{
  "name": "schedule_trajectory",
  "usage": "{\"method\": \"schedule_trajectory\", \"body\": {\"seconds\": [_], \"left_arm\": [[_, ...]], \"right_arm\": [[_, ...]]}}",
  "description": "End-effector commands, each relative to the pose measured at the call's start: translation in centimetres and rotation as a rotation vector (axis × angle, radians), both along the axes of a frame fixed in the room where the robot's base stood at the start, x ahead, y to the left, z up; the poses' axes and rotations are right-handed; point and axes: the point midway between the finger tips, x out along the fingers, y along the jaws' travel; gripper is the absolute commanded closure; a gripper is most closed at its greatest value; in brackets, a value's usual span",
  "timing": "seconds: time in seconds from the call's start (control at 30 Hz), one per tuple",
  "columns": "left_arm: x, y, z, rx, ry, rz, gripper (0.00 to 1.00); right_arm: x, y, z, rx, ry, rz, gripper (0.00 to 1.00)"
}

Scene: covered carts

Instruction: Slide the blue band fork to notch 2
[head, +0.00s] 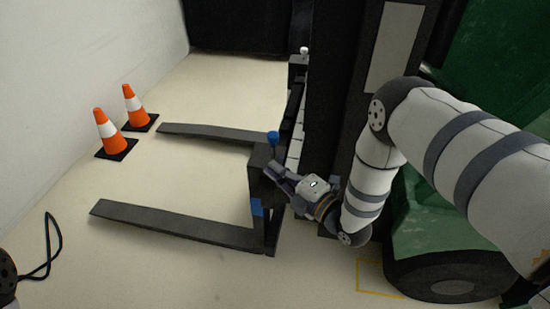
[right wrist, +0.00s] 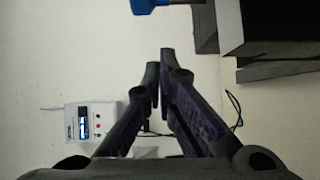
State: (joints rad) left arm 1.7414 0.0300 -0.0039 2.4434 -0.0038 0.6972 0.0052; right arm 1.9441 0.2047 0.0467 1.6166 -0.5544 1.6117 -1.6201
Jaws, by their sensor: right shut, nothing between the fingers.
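The blue band fork (head: 165,225) is the nearer of two dark forks, low over the floor and pointing left. A blue band (head: 257,207) marks its upright shank. A blue-topped knob (head: 273,138) stands above the fork's upper end; a blue piece (right wrist: 150,4) also shows at the top edge of the right wrist view. My right gripper (head: 274,172) is shut and empty beside the upper part of the shank, below the knob. Its closed fingertips (right wrist: 160,68) show in the right wrist view. Contact with the fork cannot be told. The notches are not readable. My left gripper is not in view.
The far fork (head: 210,133) lies behind. Two orange cones (head: 112,132) (head: 133,105) stand by the left wall. The black mast (head: 335,120) and green truck body (head: 430,220) are at right. A white box with a display (right wrist: 88,121) shows in the wrist view.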

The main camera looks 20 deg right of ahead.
Motion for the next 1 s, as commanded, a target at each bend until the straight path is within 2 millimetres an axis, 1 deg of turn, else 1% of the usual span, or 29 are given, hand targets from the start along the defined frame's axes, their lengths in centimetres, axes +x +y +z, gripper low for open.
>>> {"method": "schedule_trajectory", "body": {"seconds": [0.03, 0.07, 0.13, 0.3, 0.43, 0.7, 0.77, 0.87, 1.0], "left_arm": [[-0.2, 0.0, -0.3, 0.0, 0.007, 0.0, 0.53], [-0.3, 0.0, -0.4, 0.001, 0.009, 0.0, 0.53], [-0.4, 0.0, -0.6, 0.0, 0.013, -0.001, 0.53], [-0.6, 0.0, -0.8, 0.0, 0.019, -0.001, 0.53], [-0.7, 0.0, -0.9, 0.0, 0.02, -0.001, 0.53], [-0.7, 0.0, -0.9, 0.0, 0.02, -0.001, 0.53], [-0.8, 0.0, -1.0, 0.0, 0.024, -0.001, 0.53], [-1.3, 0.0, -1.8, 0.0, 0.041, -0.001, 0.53], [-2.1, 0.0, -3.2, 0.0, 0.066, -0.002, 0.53]], "right_arm": [[1.0, 0.4, -0.2, 0.001, -0.001, 0.0, 1.0], [1.5, 0.6, -0.2, 0.001, -0.001, -0.001, 1.0], [2.6, -0.3, -0.3, 0.0, 0.0, -0.002, 1.0], [4.4, -1.0, -0.4, 0.001, 0.002, -0.001, 1.0], [4.8, -1.2, -0.3, 0.001, 0.001, 0.0, 1.0], [4.9, -1.3, -0.3, 0.001, 0.001, 0.0, 1.0], [5.1, -1.5, -0.4, 0.0, 0.001, 0.0, 1.0], [6.5, -2.4, -0.9, -0.001, 0.003, 0.0, 1.0], [9.3, -4.4, -0.9, -0.001, -0.001, -0.006, 1.0]]}}
